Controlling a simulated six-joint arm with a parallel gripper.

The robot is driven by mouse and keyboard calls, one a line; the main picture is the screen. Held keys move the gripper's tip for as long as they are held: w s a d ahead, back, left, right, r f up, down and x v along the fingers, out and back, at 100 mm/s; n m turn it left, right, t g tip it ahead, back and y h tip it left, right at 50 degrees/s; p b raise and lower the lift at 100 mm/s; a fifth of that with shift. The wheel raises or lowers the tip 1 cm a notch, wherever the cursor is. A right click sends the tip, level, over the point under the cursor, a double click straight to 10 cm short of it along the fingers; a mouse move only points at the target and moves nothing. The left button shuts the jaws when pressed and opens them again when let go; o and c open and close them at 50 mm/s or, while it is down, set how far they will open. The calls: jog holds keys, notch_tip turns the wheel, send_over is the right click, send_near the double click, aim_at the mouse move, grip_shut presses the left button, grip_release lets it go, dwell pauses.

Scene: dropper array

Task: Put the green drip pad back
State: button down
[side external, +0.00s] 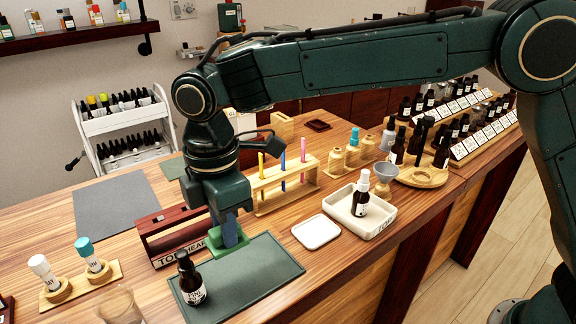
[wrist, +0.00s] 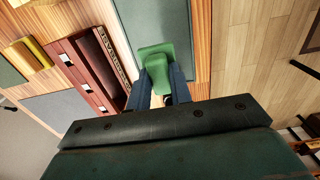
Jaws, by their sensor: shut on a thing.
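The green drip pad (side external: 236,252) is a small bright green piece at the left back edge of the dark mat (side external: 262,277). My gripper (side external: 230,232) points down at it and is shut on it. In the wrist view the pad (wrist: 156,52) has a flat end reaching beyond the fingers and a raised part between them. It overlaps the edge of the mat (wrist: 165,22) there. I cannot tell whether the pad touches the mat or hangs just above it.
A dark red wooden box (side external: 170,222) with a lettered front stands close left of my gripper. A dark bottle (side external: 190,281) stands on the mat's left end. A test-tube rack (side external: 283,188), a white plate (side external: 316,232) and a white tray (side external: 372,226) with a bottle stand to the right.

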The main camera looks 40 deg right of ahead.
jog(key=d+r, duration=0.6)
jog(key=d, duration=0.3)
jog(key=d+r, duration=0.6)
jog(key=d, duration=0.4)
jog(key=f, duration=2)
jog(key=shift+a, duration=0.25)
jog(key=shift+f, duration=0.15)
jog(key=c, duration=1.3)
grip_release()
jog(key=shift+o, duration=0.2)
notch_tip(320, 180, up, 12)
